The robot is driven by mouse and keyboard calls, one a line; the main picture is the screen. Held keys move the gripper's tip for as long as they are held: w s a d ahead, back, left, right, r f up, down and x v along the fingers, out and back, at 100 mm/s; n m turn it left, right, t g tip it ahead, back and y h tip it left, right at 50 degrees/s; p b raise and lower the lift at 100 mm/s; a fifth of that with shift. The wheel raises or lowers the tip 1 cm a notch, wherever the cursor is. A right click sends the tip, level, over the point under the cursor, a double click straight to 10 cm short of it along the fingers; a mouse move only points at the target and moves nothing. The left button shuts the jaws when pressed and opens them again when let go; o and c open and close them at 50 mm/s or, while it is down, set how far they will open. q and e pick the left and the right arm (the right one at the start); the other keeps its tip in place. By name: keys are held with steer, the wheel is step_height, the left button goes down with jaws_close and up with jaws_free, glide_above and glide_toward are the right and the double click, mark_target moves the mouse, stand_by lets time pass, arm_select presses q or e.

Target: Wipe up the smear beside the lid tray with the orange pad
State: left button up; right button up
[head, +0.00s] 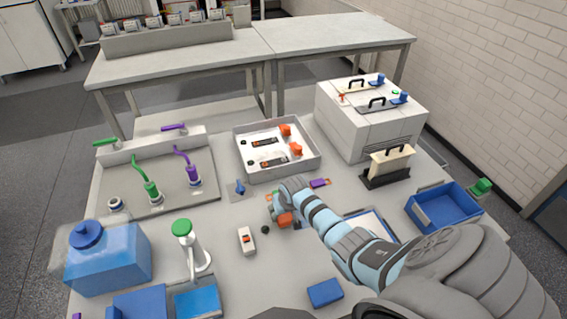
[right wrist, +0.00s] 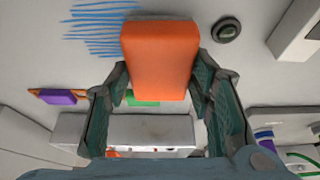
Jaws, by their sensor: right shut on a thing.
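The orange pad (right wrist: 160,60) is held between the two fingers of my right gripper (right wrist: 160,85). In the head view the pad (head: 285,220) shows as a small orange patch below the gripper (head: 282,208), over the middle of the bench. The smear (right wrist: 97,30) is a set of blue strokes on the pale bench top, just left of the pad in the right wrist view; my right arm seems to cover it in the head view. I cannot tell whether the pad touches the bench. A grey tray (head: 242,160) holding orange and black items stands beyond the gripper. My left gripper is not in view.
A dark round knob (head: 265,229) and a white handheld device (head: 247,241) lie left of the gripper. A purple block (head: 319,183) lies to its right. A blue bin (head: 442,210) stands far right, a blue tank (head: 108,262) at left.

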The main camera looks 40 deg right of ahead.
step_height(320, 180, up, 4)
steer(key=p, duration=0.3)
steer(key=shift+s+r+p, duration=0.1)
steer(key=shift+p, duration=0.25)
steer(key=shift+c, duration=0.2)
steer(key=shift+r+p, duration=0.6)
steer(key=shift+r, duration=0.35)
steer(key=shift+f, duration=0.1)
